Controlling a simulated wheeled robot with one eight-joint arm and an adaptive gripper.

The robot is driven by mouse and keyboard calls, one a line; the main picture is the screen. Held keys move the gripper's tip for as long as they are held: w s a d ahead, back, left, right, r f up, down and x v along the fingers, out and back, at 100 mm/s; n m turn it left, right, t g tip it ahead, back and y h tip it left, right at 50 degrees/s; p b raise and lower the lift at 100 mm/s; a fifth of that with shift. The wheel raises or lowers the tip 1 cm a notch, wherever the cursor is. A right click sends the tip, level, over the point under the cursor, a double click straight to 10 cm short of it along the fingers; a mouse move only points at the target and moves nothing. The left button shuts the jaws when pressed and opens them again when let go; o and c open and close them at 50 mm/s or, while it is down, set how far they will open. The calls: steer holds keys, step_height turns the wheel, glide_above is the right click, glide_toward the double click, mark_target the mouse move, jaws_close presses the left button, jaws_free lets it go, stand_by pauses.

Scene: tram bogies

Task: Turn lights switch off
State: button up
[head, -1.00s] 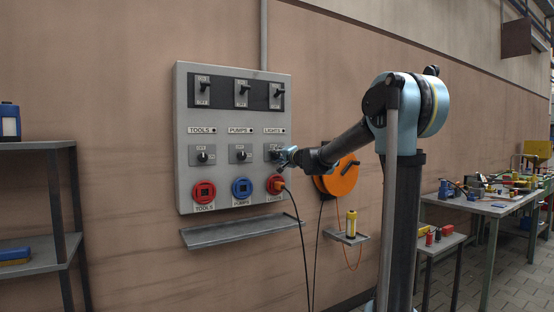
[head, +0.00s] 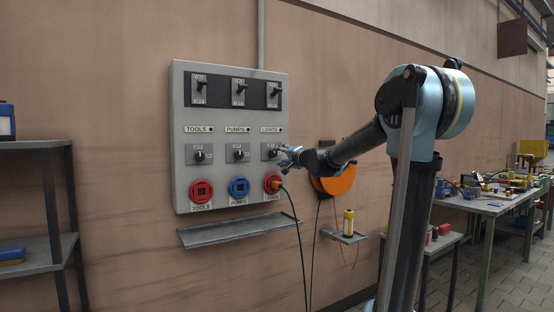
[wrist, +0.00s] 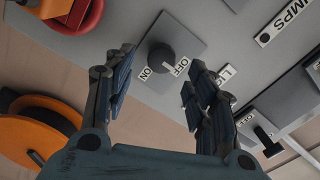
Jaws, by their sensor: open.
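The lights switch is a dark round knob (wrist: 160,58) on a small grey plate, between labels ON and OFF in the wrist view. I cannot tell for sure which label it points to. In the head view the lights switch plate (head: 268,152) sits below the LIGHTS label (head: 270,129), at the right of the grey wall panel (head: 229,112). My gripper (head: 288,154) is at the panel's right edge and partly covers the switch. In the wrist view my open gripper (wrist: 162,75) has its fingers on either side of the knob; contact is not clear.
The pumps knob (head: 238,154) and tools knob (head: 199,155) are to the left. A red socket (head: 272,183) with an orange plug and hanging cable is just below. An orange reel (head: 336,180) hangs at the right. A shelf (head: 240,230) juts out under the panel.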

steer(key=v, duration=0.6)
stand_by(0.3)
steer(key=s+d+f+n+g+h, duration=0.1)
steer(key=s+d+f+n+g, duration=0.2)
steer(key=s+f, duration=0.75)
steer(key=s+d+f+n+g+h, duration=0.1)
steer(key=s+f+n+g, duration=0.3)
steer(key=s+f, duration=0.6)
steer(key=s+d+f+g+h, duration=0.3)
steer(key=s+d+f+h, duration=0.1)
steer(key=s+d+f, duration=0.4)
steer(key=s+d+f+g+h, duration=0.2)
steer(key=s+d+f+h, duration=0.2)
steer(key=s+d+f, duration=0.5)
steer(key=s+f, duration=0.3)
steer(key=s, duration=0.2)
steer(key=shift+s+f+g, duration=0.2)
steer(key=shift+s+g, duration=0.1)
steer(key=shift+g, duration=0.1)
